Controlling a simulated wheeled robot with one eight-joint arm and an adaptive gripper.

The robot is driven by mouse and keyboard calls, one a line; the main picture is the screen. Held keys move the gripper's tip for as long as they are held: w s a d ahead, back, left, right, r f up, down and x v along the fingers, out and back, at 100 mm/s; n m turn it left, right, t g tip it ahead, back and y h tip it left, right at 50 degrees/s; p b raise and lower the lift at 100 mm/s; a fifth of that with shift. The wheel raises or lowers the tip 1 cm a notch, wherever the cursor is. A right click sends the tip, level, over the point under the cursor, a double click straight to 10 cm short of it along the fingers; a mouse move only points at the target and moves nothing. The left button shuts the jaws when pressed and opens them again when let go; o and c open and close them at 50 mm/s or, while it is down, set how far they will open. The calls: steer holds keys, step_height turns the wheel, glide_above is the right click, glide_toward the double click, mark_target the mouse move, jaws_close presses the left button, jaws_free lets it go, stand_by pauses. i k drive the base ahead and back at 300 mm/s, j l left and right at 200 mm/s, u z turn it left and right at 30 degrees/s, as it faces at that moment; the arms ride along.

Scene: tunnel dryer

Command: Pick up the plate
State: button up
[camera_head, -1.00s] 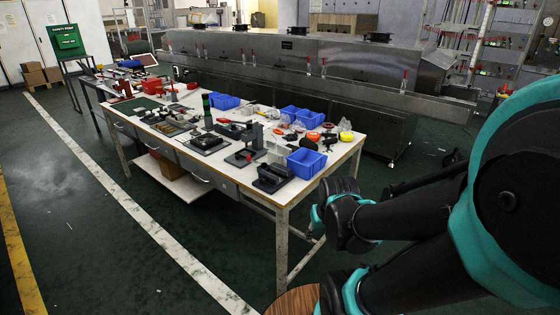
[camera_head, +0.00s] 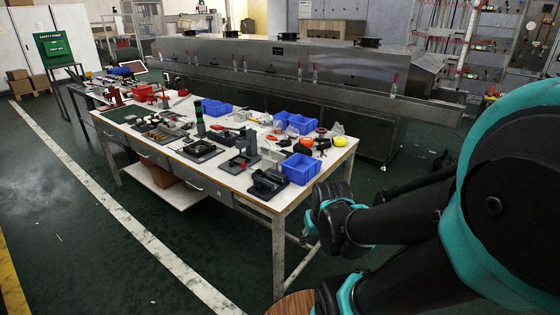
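I cannot make out a plate for certain in the head view. A round brown wooden surface (camera_head: 292,304) shows at the bottom edge, mostly cut off by the frame and covered by my arm; I cannot tell what it belongs to. My black and teal arm fills the right side and reaches in front of the workbench's near right corner. My gripper's fingers do not show. The white-topped workbench (camera_head: 341,153) carries many small tools and parts, with several dark flat fixtures along its front edge.
Blue bins (camera_head: 301,168) stand on the bench's right part. A long metal tunnel dryer (camera_head: 240,59) runs behind the bench. A green first-aid box (camera_head: 54,44) stands at the far left. The dark green floor (camera_head: 120,265) in front is clear, with painted white and yellow lines.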

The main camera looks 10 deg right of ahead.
mark_target(267, 163)
steer(key=i+l+u, duration=0.1)
steer(key=u, duration=0.35)
steer(key=l+u, duration=0.25)
steer(key=u, duration=0.2)
steer(key=i+l+u, duration=0.1)
steer(key=l+u, duration=0.15)
steer(key=u, duration=0.2)
